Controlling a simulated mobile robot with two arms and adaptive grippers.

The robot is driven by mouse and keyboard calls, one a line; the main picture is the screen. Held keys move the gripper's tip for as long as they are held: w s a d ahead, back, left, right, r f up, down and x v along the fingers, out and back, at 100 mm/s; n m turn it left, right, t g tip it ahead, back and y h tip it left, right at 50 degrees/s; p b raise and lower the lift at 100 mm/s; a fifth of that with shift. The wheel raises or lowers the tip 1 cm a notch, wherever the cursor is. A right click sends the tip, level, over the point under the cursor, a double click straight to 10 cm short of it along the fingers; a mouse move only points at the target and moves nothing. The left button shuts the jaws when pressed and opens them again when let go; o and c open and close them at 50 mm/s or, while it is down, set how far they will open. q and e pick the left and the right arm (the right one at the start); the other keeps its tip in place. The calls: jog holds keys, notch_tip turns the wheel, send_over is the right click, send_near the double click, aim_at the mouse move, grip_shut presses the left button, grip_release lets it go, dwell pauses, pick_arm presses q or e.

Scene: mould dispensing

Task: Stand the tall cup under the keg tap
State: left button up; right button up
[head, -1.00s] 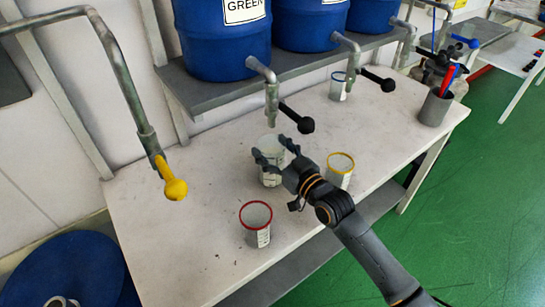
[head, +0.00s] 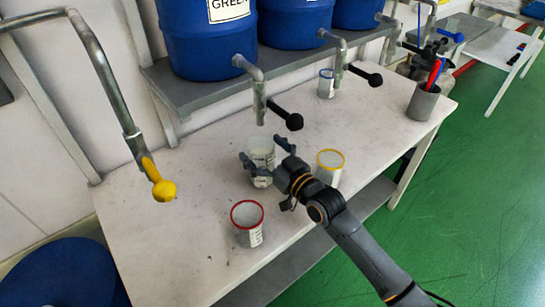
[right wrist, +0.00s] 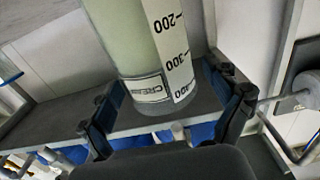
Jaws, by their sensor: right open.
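The tall cup (head: 261,167) is a clear cup with a pale green tint. It stands upright on the white table, below the spout of the nearest keg tap (head: 259,95), under the keg marked GREEN. In the right wrist view the tall cup (right wrist: 140,40) shows a printed scale and a label. My right gripper (head: 262,149) is open, with one finger on each side of the cup and a gap between them and its wall. It also shows in the right wrist view (right wrist: 170,112). My left gripper is not in view.
A red-rimmed cup (head: 248,228) stands in front of the tall cup, and a yellow-rimmed cup (head: 329,172) to its right. A blue-rimmed cup (head: 326,88) stands farther back. A grey holder (head: 422,103) is at the table's far end. A yellow-handled pipe (head: 150,172) hangs at the left.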

jog(key=v, duration=1.2)
